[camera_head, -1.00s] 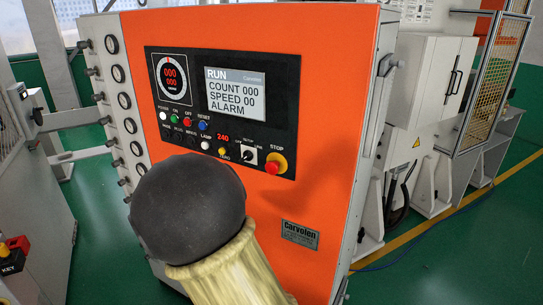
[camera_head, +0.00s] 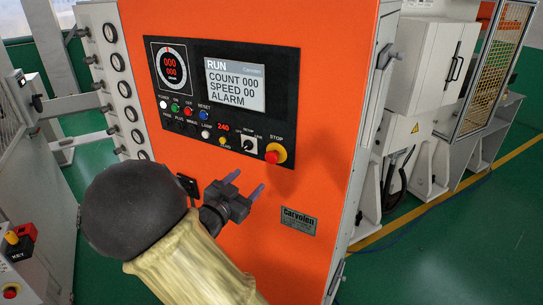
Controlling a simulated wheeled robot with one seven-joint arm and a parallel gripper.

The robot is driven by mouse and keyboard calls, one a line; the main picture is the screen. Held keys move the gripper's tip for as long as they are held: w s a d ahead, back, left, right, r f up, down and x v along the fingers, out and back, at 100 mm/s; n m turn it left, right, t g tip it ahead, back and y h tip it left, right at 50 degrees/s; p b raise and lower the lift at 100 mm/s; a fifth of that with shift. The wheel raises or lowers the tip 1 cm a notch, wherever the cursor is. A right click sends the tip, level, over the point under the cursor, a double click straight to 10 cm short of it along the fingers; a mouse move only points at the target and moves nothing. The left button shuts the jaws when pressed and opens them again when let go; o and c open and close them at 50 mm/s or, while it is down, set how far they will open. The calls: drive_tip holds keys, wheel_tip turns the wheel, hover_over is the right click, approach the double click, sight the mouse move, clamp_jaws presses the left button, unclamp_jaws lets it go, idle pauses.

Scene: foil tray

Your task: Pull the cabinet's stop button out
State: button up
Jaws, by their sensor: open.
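The orange cabinet (camera_head: 300,193) faces me with a black control panel (camera_head: 186,70) on its upper front. The stop button (camera_head: 272,157) is red on a yellow round collar, at the panel's lower right under the word STOP. My gripper (camera_head: 246,185) is open and empty, its two fingers pointing up and right. In the picture it sits below and left of the stop button, apart from it. My arm covers the lower left of the cabinet front.
The panel also holds a display (camera_head: 235,82), a black selector switch (camera_head: 249,145) and several small coloured buttons. A handle (camera_head: 388,56) sticks out at the cabinet's right edge. A grey-white cabinet (camera_head: 430,65) stands at the right.

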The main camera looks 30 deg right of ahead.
sight(270, 159)
drive_tip(key=p+x, duration=0.4)
drive_tip(key=x, duration=0.9)
drive_tip(key=shift+d+r+p, duration=0.1)
drive_tip(key=shift+d+p, duration=0.05)
drive_tip(key=shift+p, duration=0.25)
drive_tip(key=shift+w+d, duration=0.4)
drive_tip(key=shift+d, duration=0.05)
